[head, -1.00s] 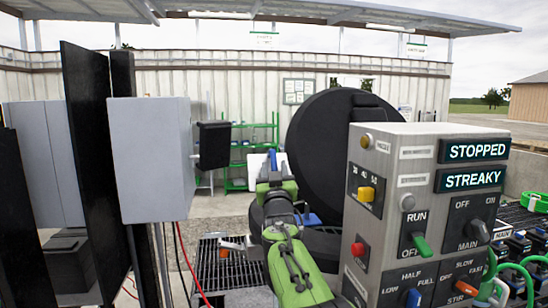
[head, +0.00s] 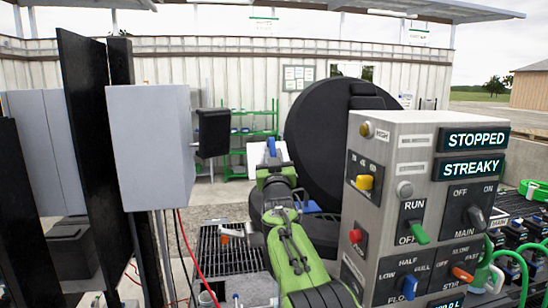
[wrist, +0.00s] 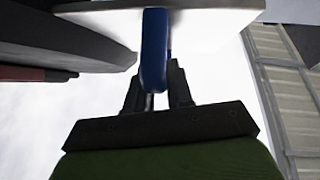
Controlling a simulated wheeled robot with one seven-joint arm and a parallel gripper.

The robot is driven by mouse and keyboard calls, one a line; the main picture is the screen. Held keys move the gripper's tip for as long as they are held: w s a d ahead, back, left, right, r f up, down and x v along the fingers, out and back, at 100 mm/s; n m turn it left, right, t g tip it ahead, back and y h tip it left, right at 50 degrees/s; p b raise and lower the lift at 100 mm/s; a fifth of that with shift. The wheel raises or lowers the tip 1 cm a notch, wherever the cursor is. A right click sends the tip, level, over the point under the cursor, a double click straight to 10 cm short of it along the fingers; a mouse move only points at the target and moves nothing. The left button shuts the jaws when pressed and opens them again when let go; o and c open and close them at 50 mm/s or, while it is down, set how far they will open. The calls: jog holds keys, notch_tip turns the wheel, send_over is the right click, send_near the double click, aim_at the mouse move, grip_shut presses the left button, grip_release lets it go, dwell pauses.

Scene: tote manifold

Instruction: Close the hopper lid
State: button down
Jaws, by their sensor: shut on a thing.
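My gripper (head: 272,160) is reached out ahead, left of the grey control box. In the wrist view its two dark fingers (wrist: 158,85) are closed on a blue handle (wrist: 153,50). The handle sits at a white panel (wrist: 215,18), which shows pale behind the gripper in the head view (head: 253,154). I take this panel for the hopper lid, but cannot be sure. A large black round disc (head: 335,140) stands upright just to the right. Its dark curved edge (wrist: 75,35) shows at left in the wrist view. The hopper's opening is not clearly visible.
The control box (head: 385,200) with switches and lit STOPPED and STREAKY signs stands close at right. A grey cabinet (head: 150,150) and tall black panels (head: 85,150) stand at left. A dark floor grating (head: 225,255) and a red cable (head: 190,255) lie between them.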

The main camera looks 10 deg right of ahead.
jog(key=w+g, duration=0.1)
jog(key=w+f+g+p, duration=0.1)
jog(key=w, duration=0.1)
jog(key=shift+w, duration=0.1)
jog(key=shift+w+f+g, duration=0.4)
jog(key=shift+w, duration=0.05)
jog(key=c, duration=1.1)
grip_release()
jog(key=shift+s+f, duration=0.1)
jog(key=shift+s+f+b, duration=0.1)
jog(key=shift+s+b, duration=0.05)
jog(key=shift+b, duration=0.5)
jog(key=s+a+f+b, duration=0.1)
jog(key=s+a+b, duration=0.1)
jog(key=s+b, duration=0.9)
jog(key=s, duration=0.4)
jog(key=shift+f+b, duration=0.3)
jog(key=shift+f, duration=0.05)
